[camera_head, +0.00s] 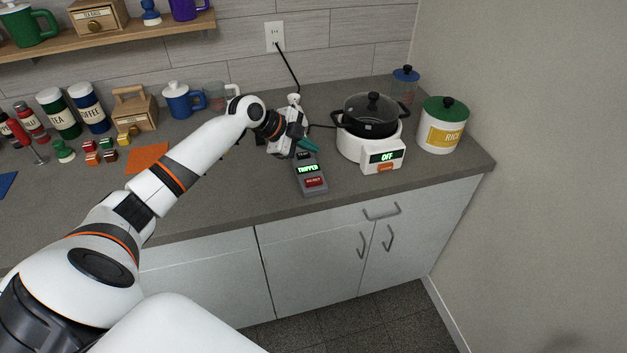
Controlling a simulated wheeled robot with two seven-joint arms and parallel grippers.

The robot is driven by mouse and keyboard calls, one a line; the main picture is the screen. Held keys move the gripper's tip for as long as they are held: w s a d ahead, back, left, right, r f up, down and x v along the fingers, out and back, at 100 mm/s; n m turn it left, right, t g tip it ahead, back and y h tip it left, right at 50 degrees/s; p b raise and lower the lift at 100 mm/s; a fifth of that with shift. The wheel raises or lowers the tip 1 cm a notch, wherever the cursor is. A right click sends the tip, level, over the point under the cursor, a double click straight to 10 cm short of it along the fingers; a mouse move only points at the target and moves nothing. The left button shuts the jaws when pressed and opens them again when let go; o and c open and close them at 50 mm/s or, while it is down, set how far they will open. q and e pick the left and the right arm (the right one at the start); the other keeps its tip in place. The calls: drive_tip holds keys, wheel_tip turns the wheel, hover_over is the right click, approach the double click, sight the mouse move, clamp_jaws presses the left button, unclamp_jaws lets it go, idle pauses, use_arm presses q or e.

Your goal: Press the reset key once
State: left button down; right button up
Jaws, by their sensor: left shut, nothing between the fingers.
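A grey breaker box (316,191) lies on the counter with a lit display (307,169) reading TRIPPED. A red key (314,182) sits below the display, its small label seemingly RESET. A dark key at the box's far end is partly covered by my gripper. My left gripper (307,146) is shut and empty, its green fingertips over or just above the far end of the box, beyond the display. I cannot tell whether they touch it. My right gripper is not in view.
A black lidded pot (371,115) sits on the stove. A rice canister (442,126) and a blue-lidded jar (405,84) stand right of it. A black cord runs from the wall outlet (275,37) behind my gripper. Mugs, canisters and small blocks stand left. The counter before the box is clear.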

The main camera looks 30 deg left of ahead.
sight(309, 182)
use_arm(q)
wheel_tip(309, 182, down, 9)
drive_tip(key=b, duration=0.6)
drive_tip(key=shift+r, duration=0.1)
idle(1.1)
idle(0.6)
drive_tip(key=shift+f+b, duration=0.35)
drive_tip(key=shift+f, duration=0.05)
drive_tip(key=shift+f+b, duration=0.45)
drive_tip(key=shift+f, duration=0.05)
idle(0.5)
drive_tip(key=shift+r, duration=0.15)
idle(0.3)
drive_tip(key=shift+r+p, duration=0.55)
drive_tip(key=shift+r, duration=0.2)
